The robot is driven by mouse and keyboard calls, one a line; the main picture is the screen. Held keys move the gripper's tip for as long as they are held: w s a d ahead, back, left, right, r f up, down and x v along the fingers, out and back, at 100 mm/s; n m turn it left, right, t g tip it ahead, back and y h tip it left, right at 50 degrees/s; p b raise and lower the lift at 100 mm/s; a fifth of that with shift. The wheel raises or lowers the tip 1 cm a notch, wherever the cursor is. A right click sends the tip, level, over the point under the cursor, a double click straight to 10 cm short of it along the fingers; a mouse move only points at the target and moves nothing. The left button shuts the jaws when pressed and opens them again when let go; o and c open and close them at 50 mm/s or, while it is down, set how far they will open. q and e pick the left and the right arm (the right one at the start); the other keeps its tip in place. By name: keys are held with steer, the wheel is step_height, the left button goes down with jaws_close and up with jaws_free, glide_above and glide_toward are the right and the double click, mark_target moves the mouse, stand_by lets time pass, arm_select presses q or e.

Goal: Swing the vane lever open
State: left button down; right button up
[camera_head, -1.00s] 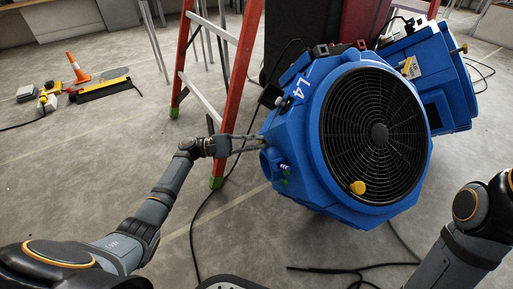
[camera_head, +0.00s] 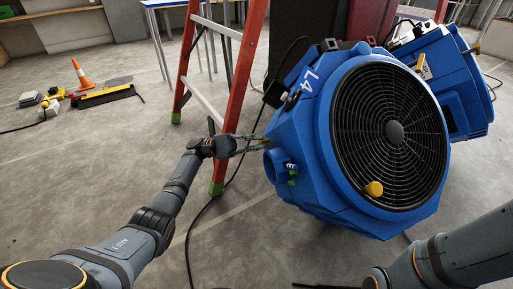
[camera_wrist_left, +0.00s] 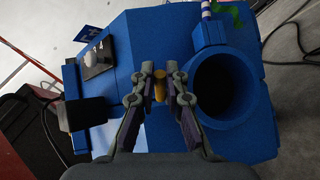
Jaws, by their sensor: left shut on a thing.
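The blue fan unit marked L4 (camera_head: 308,148) stands tilted at the right of centre in the head view, with a round black grille. A small yellow lever (camera_wrist_left: 159,88) sticks out of its side beside a round blue port (camera_wrist_left: 224,88). My left gripper (camera_head: 263,143) reaches the fan's left side. In the left wrist view my left gripper (camera_wrist_left: 160,84) has its fingers closed around the yellow lever. The lever's base is partly hidden.
An orange stepladder (camera_head: 245,85) stands just behind my left forearm. A second blue unit (camera_head: 458,85) stands behind the fan at right. A black cable (camera_head: 190,240) runs across the floor. The left floor is mostly clear.

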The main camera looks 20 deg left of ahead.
arm_select(q)
steer(key=shift+w+a+f+m+g+h+b, duration=0.1)
steer(key=shift+f+m+g+h+b, duration=0.15)
steer(key=shift+m+g, duration=0.3)
steer(key=shift+a+f+m+g+h+b, duration=0.15)
steer(key=shift+m+g+b, duration=0.2)
steer(key=shift+g, duration=0.3)
steer(key=shift+r, duration=0.15)
steer(key=c, duration=1.7)
jaws_free()
steer(key=shift+o, duration=0.2)
steer(key=shift+r, duration=0.1)
step_height(320, 180, up, 10)
